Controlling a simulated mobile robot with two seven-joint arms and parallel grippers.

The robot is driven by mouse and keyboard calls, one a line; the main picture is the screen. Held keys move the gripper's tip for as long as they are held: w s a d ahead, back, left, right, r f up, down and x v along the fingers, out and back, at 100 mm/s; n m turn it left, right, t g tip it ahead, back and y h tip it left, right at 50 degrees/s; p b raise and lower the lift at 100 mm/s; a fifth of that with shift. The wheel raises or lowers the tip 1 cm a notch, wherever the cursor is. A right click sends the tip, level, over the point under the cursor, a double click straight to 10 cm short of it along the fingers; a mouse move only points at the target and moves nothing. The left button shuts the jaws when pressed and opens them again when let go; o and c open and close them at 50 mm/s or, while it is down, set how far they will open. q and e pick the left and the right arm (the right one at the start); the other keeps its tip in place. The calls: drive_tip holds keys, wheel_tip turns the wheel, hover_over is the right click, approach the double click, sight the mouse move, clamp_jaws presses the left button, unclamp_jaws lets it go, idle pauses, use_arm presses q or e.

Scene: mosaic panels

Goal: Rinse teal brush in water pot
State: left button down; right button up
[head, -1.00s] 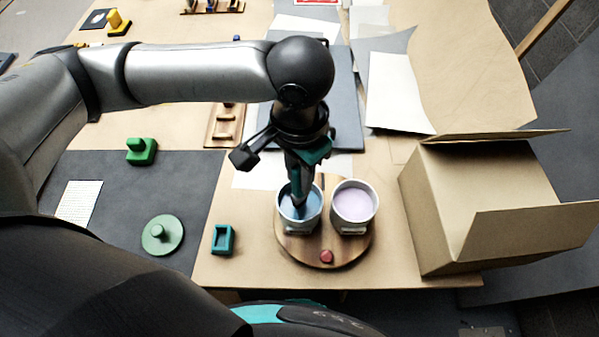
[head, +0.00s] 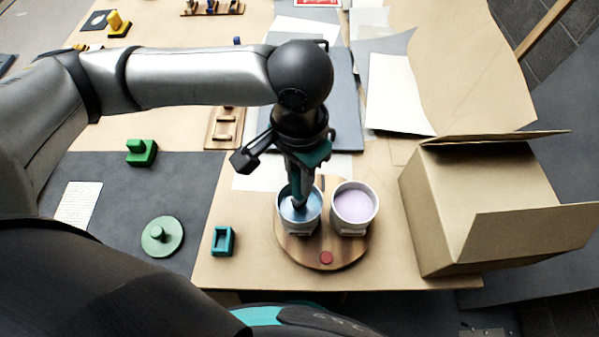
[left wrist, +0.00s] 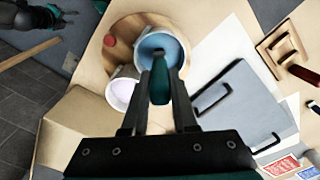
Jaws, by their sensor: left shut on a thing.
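My left gripper (left wrist: 158,110) is shut on the teal brush (left wrist: 160,80), which points down into the left pot. The gripper (head: 302,165) also shows in the head view, directly above that pot. The left pot (head: 300,228) is white with blue liquid and stands on a round wooden board (head: 325,258). The brush's lower end is inside the pot; its tip is hard to make out. A second white pot (head: 354,222) with pale lilac liquid stands just right of it. My right gripper does not show clearly as a gripper in the head view.
An open cardboard box (head: 490,205) stands right of the board. A teal block holder (head: 223,240) is left of the board, and a green round piece (head: 162,236) lies on the dark mat (head: 120,195). A red disc (head: 326,257) lies at the board's front.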

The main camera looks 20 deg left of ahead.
use_arm(q)
drive_tip(key=shift+f, duration=0.35)
drive_tip(key=shift+s+f+p, duration=0.15)
drive_tip(key=shift+p, duration=0.35)
idle(2.4)
wheel_tip(320, 180, up, 7)
drive_tip(key=p, duration=0.9)
drive_tip(key=shift+r+p, duration=0.2)
drive_tip(key=shift+p, duration=0.2)
drive_tip(key=shift+f, duration=0.1)
